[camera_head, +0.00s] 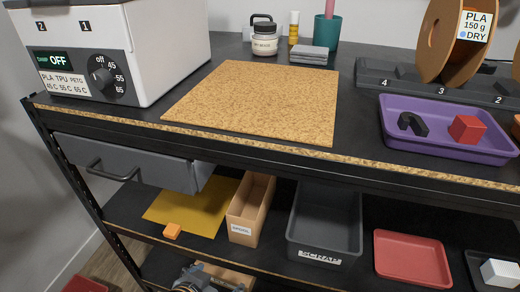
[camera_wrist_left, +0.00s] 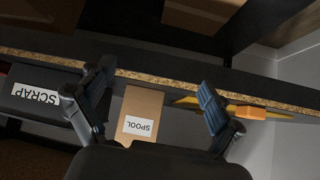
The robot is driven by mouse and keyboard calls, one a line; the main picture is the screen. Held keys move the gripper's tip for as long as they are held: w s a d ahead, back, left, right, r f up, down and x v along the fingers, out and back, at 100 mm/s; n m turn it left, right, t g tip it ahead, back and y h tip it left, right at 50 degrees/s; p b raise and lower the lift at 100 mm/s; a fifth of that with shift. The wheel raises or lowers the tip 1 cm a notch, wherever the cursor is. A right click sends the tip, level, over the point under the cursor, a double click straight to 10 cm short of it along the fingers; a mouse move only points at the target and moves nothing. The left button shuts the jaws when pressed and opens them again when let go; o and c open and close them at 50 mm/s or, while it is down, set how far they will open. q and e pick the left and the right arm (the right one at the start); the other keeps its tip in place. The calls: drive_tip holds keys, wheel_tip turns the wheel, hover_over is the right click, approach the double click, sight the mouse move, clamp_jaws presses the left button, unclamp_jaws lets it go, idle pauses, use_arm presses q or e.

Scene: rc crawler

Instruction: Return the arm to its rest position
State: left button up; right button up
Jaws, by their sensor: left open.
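My left gripper (camera_head: 212,278) shows at the bottom edge of the head view, low in front of the shelving, and is cut off by the frame. In the left wrist view its two dark fingers (camera_wrist_left: 155,80) are spread apart with nothing held between them. Beyond the gap stands the tan spool box (camera_wrist_left: 143,105), apart from the fingers as far as I can tell. The same spool box (camera_head: 250,210) is on the lower shelf in the head view. My right gripper is in neither view.
The workbench edge (camera_head: 270,150) runs above the lower shelf. A grey drawer (camera_head: 130,163) sticks out under it at left. The scrap bin (camera_head: 325,225), a red tray (camera_head: 412,258) and an orange block (camera_head: 172,231) are on the lower shelf. The cork mat (camera_head: 255,100) is bare.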

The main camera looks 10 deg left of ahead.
use_arm(q)
drive_tip(key=shift+f, duration=0.1)
